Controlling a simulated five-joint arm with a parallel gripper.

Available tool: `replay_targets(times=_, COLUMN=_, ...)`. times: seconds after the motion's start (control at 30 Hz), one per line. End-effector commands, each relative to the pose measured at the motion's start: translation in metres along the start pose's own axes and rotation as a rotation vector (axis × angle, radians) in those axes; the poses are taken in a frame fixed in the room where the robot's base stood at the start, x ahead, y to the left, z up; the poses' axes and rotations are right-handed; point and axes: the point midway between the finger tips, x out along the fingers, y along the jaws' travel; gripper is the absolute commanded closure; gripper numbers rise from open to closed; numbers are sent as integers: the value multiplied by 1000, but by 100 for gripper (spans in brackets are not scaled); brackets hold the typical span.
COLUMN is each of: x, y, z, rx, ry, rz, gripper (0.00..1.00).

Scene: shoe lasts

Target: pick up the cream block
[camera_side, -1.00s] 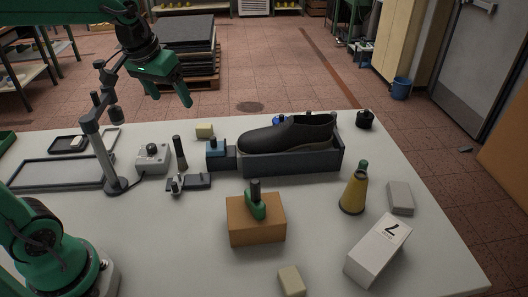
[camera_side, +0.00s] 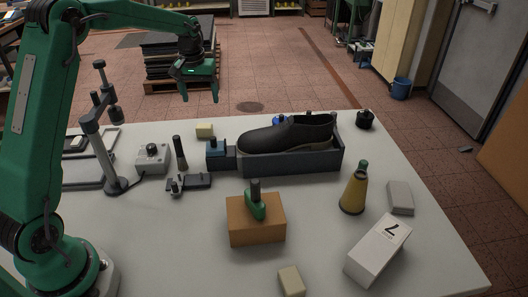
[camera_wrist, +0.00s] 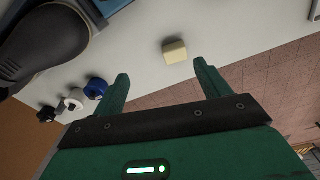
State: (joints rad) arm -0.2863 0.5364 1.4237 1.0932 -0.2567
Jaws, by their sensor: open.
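A small cream block (camera_side: 204,131) lies near the far edge of the white table, behind the blue clamp; it also shows in the wrist view (camera_wrist: 174,51), just beyond and between my fingertips. A second cream-coloured block (camera_side: 291,281) lies at the table's near edge. My gripper (camera_side: 199,98) is open and empty, raised above the table's far side. In the wrist view its two green fingers (camera_wrist: 161,72) stand apart, with nothing between them.
A dark shoe (camera_side: 285,135) sits in a grey tray (camera_side: 295,163), right of the far block. A blue clamp (camera_side: 216,149), a grey dial box (camera_side: 152,158) and a stand (camera_side: 103,150) are nearby.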

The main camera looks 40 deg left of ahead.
Motion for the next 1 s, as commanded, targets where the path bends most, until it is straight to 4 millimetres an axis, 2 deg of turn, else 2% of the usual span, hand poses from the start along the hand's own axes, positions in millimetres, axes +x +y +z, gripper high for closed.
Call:
replay_targets(times=0.03, x=13, y=-4, z=-8, rx=-18, ry=-15, rz=-5, gripper=25)
replay_targets(times=0.2, x=49, y=-14, z=-29, rx=-69, ry=-51, rz=-17, gripper=25)
replay_targets(times=0.4, x=78, y=-24, z=-42, rx=-107, ry=-78, rz=-25, gripper=25)
replay_targets(times=0.77, x=88, y=-26, z=-46, rx=-119, ry=-85, rz=-28, gripper=25)
replay_targets(times=1.0, x=106, y=-27, z=-44, rx=-119, ry=-85, rz=-28, gripper=25)
